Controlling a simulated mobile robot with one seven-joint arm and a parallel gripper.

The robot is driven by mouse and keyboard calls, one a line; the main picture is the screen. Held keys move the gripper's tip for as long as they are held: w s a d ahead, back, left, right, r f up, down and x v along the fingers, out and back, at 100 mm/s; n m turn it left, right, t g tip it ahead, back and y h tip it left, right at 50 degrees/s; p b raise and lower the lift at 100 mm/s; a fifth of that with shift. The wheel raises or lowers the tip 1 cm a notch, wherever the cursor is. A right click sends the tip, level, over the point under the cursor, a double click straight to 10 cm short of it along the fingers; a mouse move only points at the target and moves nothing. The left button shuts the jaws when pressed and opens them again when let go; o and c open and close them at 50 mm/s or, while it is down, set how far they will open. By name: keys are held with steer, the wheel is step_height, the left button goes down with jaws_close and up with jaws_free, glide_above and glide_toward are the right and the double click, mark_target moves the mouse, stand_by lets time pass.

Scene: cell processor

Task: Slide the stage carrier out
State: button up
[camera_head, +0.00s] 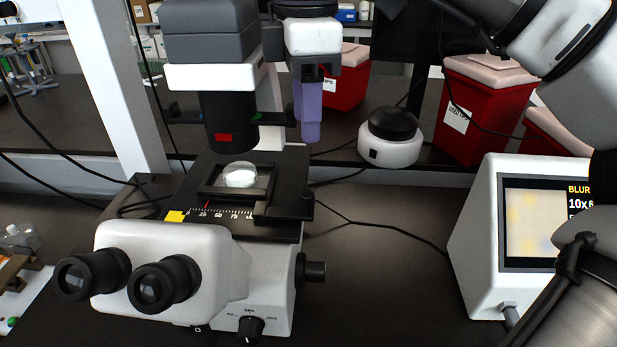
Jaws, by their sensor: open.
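The black stage carrier (258,194) sits on the microscope (170,262) stage, below the dark objective-like column with a red mark. A clear round dish or lens (238,176) rests in its frame. A white scale marked from 0 runs along the front edge, with a yellow tab (174,216) at its left end and a thin red pointer near the low numbers. My gripper (309,138) points down with purple fingers, above and behind the stage's right side, apart from the carrier. It is open; the fingers overlap in this view, so the gap between them is hidden.
A white monitor box (480,240) stands at right. A white round device with a black top (390,138) and red bins (485,105) are behind. Black cables cross the dark bench. Eyepieces (130,278) project at front left. The bench between microscope and monitor is mostly clear.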

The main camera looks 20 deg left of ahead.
mark_target(307, 193)
step_height(307, 193, down, 14)
steer(key=shift+s+r+p, duration=0.15)
steer(key=shift+r+p, duration=0.05)
steer(key=shift+p, duration=0.85)
jaws_close()
steer(key=shift+d, duration=0.1)
